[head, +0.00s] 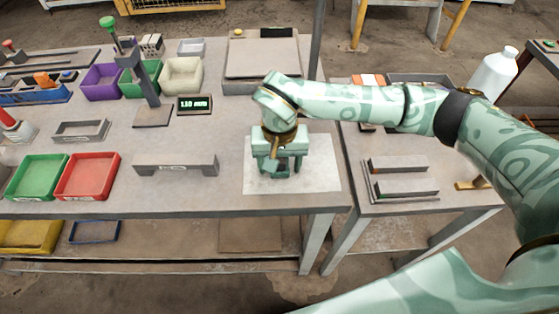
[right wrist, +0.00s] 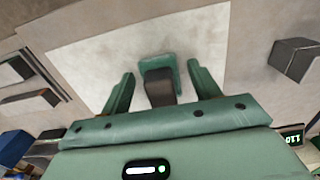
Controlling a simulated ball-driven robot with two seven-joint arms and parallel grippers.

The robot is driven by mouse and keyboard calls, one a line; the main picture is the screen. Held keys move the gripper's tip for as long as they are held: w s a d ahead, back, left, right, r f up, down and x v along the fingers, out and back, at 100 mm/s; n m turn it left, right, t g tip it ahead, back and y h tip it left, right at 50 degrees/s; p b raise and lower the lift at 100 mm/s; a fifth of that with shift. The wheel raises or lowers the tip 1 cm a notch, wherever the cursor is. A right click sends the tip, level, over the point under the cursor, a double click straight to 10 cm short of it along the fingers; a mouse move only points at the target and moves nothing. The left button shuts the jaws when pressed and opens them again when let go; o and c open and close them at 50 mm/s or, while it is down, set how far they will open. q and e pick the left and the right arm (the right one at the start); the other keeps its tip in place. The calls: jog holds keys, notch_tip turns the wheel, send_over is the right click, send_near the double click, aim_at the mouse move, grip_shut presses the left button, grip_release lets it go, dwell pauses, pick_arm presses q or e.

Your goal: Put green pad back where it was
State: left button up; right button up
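A green pad (right wrist: 172,62) shows in the right wrist view over a pale sheet (right wrist: 88,62), with a dark block (right wrist: 160,88) against it on the near side. My right gripper (right wrist: 159,68) is open, with one finger on each side of the pad and block and a gap on both sides. In the head view my right gripper (head: 278,170) points down low over the pale sheet (head: 318,178) and mostly hides the pad. Whether the pad touches the sheet I cannot tell. My left gripper is not in view.
A grey bridge-shaped block (head: 176,164) stands left of the sheet. Further left are a red tray (head: 88,177) and a green tray (head: 38,177). A stand with a small display (head: 194,104) is behind. A side table (head: 425,200) with grey bars is at right.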

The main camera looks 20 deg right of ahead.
aim_at(279, 159)
notch_tip(279, 159, up, 12)
jog(key=p, duration=0.2)
jog(key=shift+r+p, duration=0.2)
jog(key=shift+p, duration=0.2)
